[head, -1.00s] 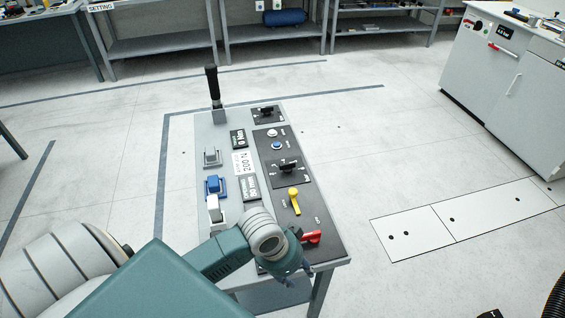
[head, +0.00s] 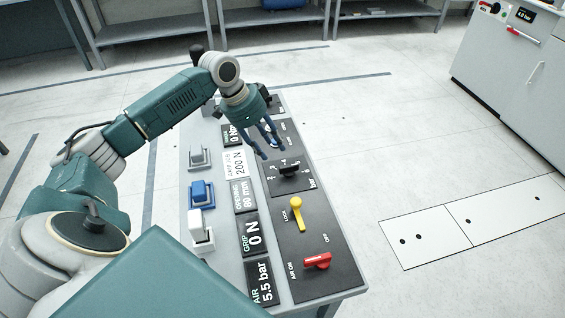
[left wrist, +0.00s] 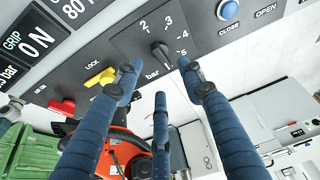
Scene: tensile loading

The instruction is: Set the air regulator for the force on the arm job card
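The air regulator is a black knob (head: 288,170) on a dark plate with a bar scale, in the middle of the panel. It also shows in the left wrist view (left wrist: 160,52), beside the numbers 2 to 5; its exact setting is unclear. The arm job card (head: 236,164) reads 200 N. The air display (head: 262,283) reads 5.5 bar, and the grip display (head: 252,233) reads 0 N. My left gripper (head: 269,152) is open and empty, its fingers pointing down near the knob, apart from it. My right gripper is out of view.
A yellow lock lever (head: 296,214) and a red air lever (head: 317,261) stand on the panel's near part. Blue (head: 202,194) and white (head: 200,230) switches stand on its left. A white cabinet (head: 505,70) is far right. The floor right of the panel is clear.

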